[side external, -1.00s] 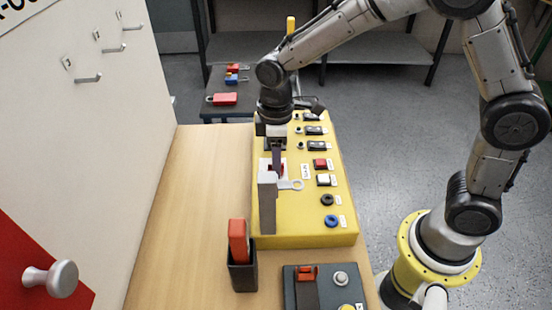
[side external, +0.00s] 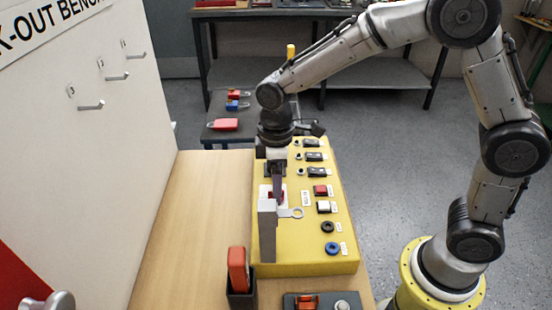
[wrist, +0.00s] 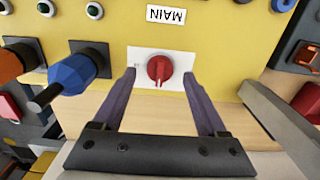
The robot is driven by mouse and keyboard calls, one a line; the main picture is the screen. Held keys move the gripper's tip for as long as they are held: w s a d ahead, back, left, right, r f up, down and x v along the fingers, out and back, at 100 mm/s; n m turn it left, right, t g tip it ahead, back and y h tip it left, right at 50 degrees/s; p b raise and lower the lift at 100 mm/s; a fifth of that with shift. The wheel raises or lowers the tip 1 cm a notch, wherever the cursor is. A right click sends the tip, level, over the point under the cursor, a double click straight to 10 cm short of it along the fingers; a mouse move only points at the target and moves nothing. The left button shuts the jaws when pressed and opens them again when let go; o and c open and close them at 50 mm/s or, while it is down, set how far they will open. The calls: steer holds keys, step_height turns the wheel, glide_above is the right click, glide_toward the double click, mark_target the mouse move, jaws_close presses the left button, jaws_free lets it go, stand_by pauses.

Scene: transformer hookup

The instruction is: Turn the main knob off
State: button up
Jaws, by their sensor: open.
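The main knob (wrist: 159,69) is red and round with a raised grip, on a white plate (wrist: 142,58) on the yellow panel (wrist: 225,45). A "MAIN" label (wrist: 166,14) shows upside down above it in the wrist view. My gripper (wrist: 158,76) is open, its two dark fingers on either side of the knob with gaps to it. In the side view my gripper (side external: 276,192) points down at the left part of the panel (side external: 290,255) and hides most of the knob. I cannot tell whether the fingers reach its depth.
A grey upright bracket (side external: 267,230) stands just in front of the gripper. A blue knob (wrist: 72,74) is left of the fingers in the wrist view. A dark holder with a red item (side external: 237,268) stands on the wooden bench (side external: 200,220). The bench left of the panel is clear.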

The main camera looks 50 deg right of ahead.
step_height(320, 180, up, 13)
stand_by(0.3)
steer(key=shift+f, duration=0.1)
steer(key=s+d+r+m+t, duration=0.3)
steer(key=s+d+r, duration=0.45)
steer(key=s, duration=0.25)
steer(key=s+d+f+m+t, duration=0.2)
steer(key=s+f+m, duration=0.4)
steer(key=s, duration=0.4)
steer(key=shift+s+d+f+t, duration=0.2)
steer(key=shift+d+f+t, duration=0.1)
steer(key=shift+d+f, duration=0.35)
